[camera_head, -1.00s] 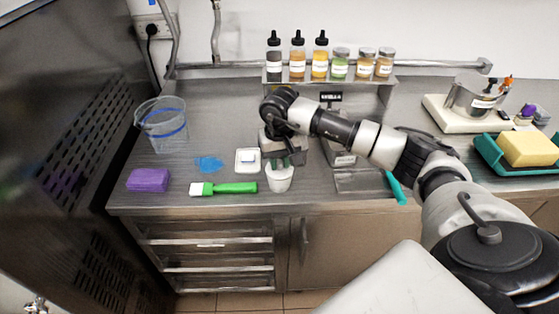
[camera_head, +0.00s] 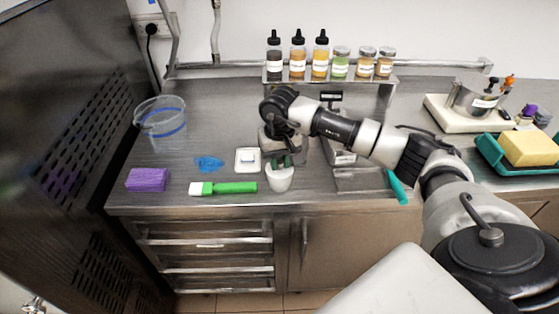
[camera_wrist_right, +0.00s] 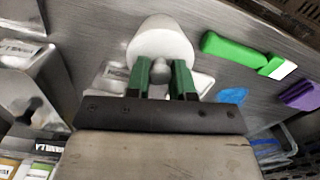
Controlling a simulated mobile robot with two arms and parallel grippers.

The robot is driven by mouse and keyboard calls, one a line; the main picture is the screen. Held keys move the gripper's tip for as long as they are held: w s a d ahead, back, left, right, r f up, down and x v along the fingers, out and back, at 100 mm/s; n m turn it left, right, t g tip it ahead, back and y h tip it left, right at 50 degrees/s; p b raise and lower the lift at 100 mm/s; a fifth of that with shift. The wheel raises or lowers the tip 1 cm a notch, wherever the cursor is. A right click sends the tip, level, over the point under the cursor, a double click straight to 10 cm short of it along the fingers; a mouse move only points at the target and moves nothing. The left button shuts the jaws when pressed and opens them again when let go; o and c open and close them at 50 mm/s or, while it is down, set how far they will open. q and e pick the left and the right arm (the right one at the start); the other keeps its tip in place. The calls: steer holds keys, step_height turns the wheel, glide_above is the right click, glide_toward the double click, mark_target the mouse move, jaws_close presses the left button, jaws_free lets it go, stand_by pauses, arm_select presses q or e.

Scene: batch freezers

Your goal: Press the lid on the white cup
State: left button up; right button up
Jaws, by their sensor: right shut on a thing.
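The white cup (camera_head: 280,182) stands upright near the front edge of the counter. My right gripper (camera_head: 282,162) is directly above it, pointing down, with its green fingers at the cup's mouth. In the right wrist view the fingers (camera_wrist_right: 161,82) are shut on the grey knob of a round white lid (camera_wrist_right: 160,46). The lid lies over the mouth of the cup, whose white side (camera_wrist_right: 160,22) shows beyond it. I cannot tell whether the lid is fully seated. My left gripper is not in view.
A white square dish (camera_head: 248,160) and a green-handled brush (camera_head: 228,188) are close left of the cup. A blue piece (camera_head: 209,163), a purple sponge (camera_head: 148,180) and a clear bucket (camera_head: 161,122) are farther left. A shelf of bottles (camera_head: 298,62) stands behind.

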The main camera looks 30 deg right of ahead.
stand_by(0.3)
steer(key=o, duration=1.4)
steer(key=shift+o, duration=0.2)
steer(key=shift+r, duration=0.1)
steer(key=shift+r+p, duration=1.7)
steer(key=shift+r, duration=1.75)
jaws_close()
